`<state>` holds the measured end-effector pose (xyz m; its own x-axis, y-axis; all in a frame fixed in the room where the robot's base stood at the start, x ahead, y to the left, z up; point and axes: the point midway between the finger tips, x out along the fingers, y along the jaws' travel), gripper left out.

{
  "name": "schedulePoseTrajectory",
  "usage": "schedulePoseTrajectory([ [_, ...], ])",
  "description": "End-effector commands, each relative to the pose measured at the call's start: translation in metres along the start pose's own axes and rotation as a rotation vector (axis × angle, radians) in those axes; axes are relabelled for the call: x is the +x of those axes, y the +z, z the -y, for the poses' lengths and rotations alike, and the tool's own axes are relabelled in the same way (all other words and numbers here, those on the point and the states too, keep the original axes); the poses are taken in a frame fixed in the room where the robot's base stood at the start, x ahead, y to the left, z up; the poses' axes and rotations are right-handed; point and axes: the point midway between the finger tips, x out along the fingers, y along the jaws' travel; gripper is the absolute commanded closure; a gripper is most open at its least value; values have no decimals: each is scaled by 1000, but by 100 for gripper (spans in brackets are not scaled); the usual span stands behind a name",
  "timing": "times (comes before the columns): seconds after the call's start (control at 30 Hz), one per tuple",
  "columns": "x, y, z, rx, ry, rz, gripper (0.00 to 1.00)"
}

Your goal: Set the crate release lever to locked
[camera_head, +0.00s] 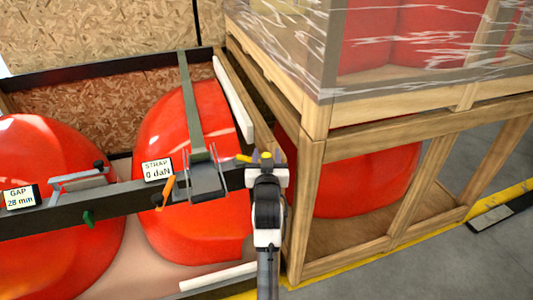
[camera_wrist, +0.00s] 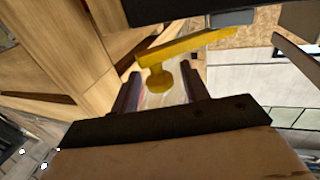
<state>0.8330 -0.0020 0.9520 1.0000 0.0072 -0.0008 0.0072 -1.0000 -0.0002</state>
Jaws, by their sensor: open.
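The crate release lever appears to be the yellow lever (camera_head: 243,158) at the right end of the dark crossbar, close to the wooden crate post. In the wrist view the yellow lever (camera_wrist: 190,46) is a flat slanted bar with a round knob or pivot below it. My gripper (camera_head: 265,160) is at the lever in the head view and hides part of it. In the wrist view my gripper (camera_wrist: 161,78) is open, and the round yellow part shows between its fingers. I cannot tell whether the fingers touch it. No locked marking is readable.
The dark crossbar (camera_head: 122,194) carries an orange handle (camera_head: 166,191), a green handle (camera_head: 88,219), a strap ratchet (camera_head: 205,182) and signs reading GAP 28 mm and STRAP 0 daN. Red nosecones (camera_head: 190,135) lie behind it. A wooden crate frame (camera_head: 312,190) stands close on the right.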

Motion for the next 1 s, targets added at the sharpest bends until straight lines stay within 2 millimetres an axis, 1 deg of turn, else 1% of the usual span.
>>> schedulePoseTrajectory([
  [0.27,2,0,0,0,0,-1,55],
  [0.37,2,0,0,0,0,-1,65],
  [0.6,2,0,0,0,0,-1,97],
  [0.63,2,0,0,0,0,-1,100],
  [0.87,2,0,0,0,5,0,100],
  [1.0,2,1,2,-1,41,5,100],
])
